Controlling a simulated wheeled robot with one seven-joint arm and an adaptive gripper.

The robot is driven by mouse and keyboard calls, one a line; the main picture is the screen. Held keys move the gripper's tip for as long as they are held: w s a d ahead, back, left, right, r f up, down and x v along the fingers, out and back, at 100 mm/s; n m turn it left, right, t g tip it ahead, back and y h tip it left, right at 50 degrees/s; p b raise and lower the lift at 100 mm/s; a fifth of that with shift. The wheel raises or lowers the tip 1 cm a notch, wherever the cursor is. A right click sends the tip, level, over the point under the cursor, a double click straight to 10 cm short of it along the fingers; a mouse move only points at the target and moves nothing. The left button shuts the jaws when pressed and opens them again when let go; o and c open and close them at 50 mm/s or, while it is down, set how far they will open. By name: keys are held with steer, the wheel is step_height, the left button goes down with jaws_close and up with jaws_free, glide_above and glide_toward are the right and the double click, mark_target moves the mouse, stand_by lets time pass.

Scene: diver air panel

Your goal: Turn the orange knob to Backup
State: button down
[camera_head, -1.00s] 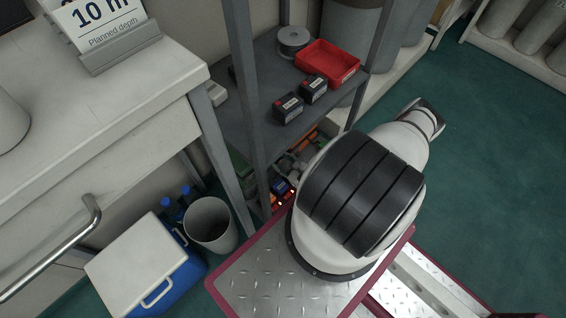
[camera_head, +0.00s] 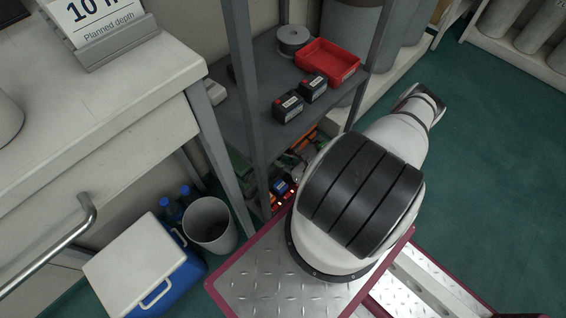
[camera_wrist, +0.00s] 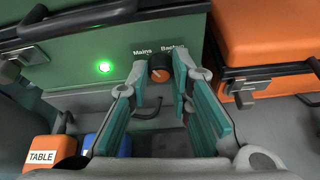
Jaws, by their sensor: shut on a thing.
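The orange knob (camera_wrist: 160,70) is on the front of a green case (camera_wrist: 75,50) in the wrist view, below the labels "Mains" on the left and "Backup" on the right, the latter partly covered. My gripper (camera_wrist: 158,76) has its two fingertips on either side of the knob and is shut on it. The knob's orange face shows between the fingertips; I cannot tell for sure which label it points at. A green light (camera_wrist: 104,67) glows left of the knob. In the head view, my arm hides the knob and most of the gripper.
An orange case (camera_wrist: 265,45) stands close right of the green one. Grey shelf posts (camera_head: 242,80) and a shelf with a red tray (camera_head: 328,62) stand close to my arm.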

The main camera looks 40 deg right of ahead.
steer(key=m+b, duration=0.1)
steer(key=m+y+b, duration=0.2)
steer(key=shift+d+f, duration=0.25)
steer(key=shift+m+t+y+b, duration=0.3)
steer(key=shift+m+y+b, duration=0.4)
steer(key=shift+m+b, duration=0.15)
steer(key=m+y, duration=0.1)
steer(key=m, duration=0.1)
steer(key=m+t+y, duration=0.1)
steer(key=m, duration=0.2)
steer(key=shift+d+f+y, duration=0.15)
steer(key=shift+d+y, duration=0.05)
steer(key=shift+y, duration=0.1)
steer(key=shift+m, duration=0.25)
steer(key=c, duration=1.4)
jaws_free()
steer(key=shift+c, duration=0.2)
steer(key=v, duration=1.2)
